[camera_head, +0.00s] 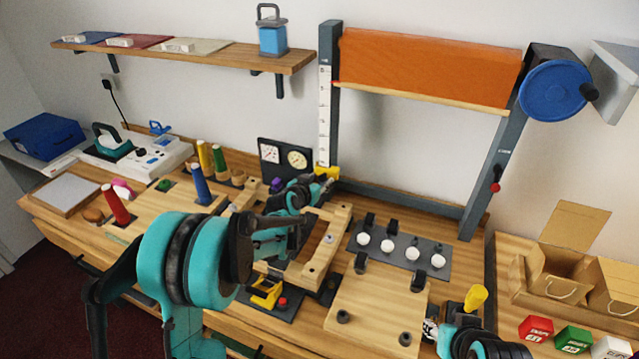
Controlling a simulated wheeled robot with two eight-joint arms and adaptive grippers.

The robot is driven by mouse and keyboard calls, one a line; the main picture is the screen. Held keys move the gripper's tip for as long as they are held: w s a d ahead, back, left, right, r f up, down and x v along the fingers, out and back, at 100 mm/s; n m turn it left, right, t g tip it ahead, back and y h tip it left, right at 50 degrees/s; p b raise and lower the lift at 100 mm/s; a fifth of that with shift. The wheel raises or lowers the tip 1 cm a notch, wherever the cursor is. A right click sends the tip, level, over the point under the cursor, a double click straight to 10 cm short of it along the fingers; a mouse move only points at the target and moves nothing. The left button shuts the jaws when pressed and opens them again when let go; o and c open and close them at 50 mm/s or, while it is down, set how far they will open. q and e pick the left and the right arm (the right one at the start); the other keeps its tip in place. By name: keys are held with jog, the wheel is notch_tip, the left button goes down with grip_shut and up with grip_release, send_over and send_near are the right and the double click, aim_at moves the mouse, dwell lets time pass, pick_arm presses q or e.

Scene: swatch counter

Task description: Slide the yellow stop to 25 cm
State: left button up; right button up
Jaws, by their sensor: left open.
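The yellow stop (327,173) sits at the bottom of the upright white scale (323,120) on the frame's left post. The scale's numbers are too small to read. My left gripper (315,186) is open just in front of and below the stop, with its fingers close to it. I cannot tell whether they touch it. My left arm hides part of the bench before it. Part of my right arm (470,342) shows at the bottom right, and I cannot make out its jaws clearly.
An orange sheet (430,68) hangs across the frame, with a blue wheel (553,90) at its right. Dark gauges (285,160) stand left of the scale. Colored cones (200,183) and a board with white knobs (400,248) crowd the bench. A yellow-handled tool (266,292) lies in front.

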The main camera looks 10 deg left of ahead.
aim_at(319, 168)
pick_arm(q)
grip_shut()
notch_tip(319, 168, up, 5)
jog(key=p, duration=0.3)
jog(key=shift+r, duration=0.15)
grip_release()
jog(key=shift+w, duration=0.1)
jog(key=v, duration=1.2)
